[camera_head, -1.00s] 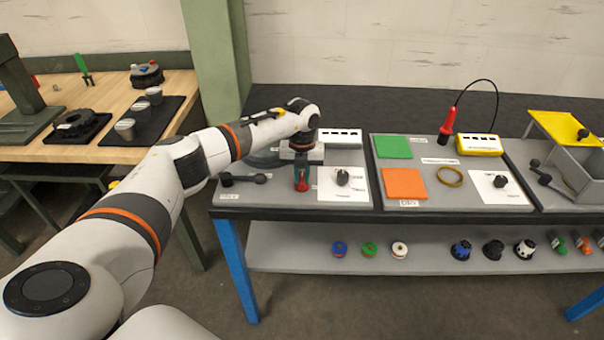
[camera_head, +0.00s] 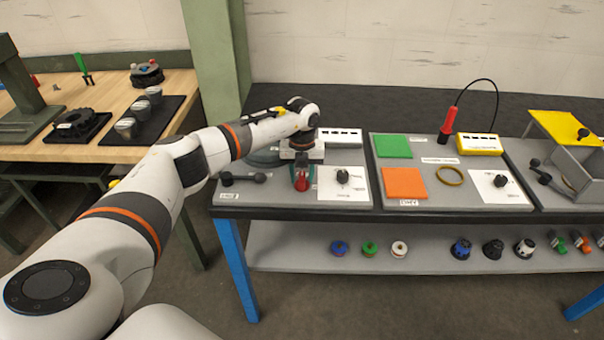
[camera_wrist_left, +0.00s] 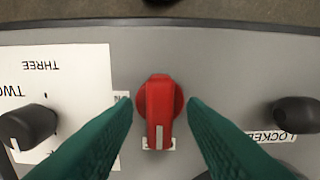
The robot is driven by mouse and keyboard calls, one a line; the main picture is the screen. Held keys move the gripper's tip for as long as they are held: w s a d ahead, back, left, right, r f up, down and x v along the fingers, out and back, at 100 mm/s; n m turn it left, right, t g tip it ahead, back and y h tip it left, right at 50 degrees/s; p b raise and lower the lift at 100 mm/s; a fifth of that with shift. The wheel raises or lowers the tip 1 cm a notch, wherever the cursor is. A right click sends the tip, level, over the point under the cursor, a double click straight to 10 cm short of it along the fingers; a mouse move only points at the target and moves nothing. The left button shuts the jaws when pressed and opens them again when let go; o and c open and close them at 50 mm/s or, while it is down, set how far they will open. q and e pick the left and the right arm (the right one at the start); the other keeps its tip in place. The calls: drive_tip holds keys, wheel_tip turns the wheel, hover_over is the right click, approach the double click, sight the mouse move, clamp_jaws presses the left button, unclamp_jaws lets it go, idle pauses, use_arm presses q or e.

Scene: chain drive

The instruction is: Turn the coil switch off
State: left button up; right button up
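The red rotary knob (camera_wrist_left: 158,105), which I take to be the coil switch, sits on the grey panel. Its bar points down in the left wrist view, with a white mark at that end. A small label is at its left and another below it, both partly hidden. In the head view the knob (camera_head: 301,185) is at the front of the left panel. My left gripper (camera_wrist_left: 160,108) is open, with one green finger on each side of the knob and gaps between. It also shows in the head view (camera_head: 301,177). My right gripper is not in view.
A black knob (camera_wrist_left: 28,125) on a white numbered card lies left in the wrist view. A dark handle (camera_wrist_left: 297,115) by a "LOCKED" label stands right. In the head view, a lower shelf (camera_head: 310,262) holds several spools. An orange square (camera_head: 404,183) lies on the middle panel.

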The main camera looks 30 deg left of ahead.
sight(302, 176)
use_arm(q)
wheel_tip(302, 176, up, 12)
drive_tip(key=b, duration=0.2)
drive_tip(key=shift+b, duration=0.4)
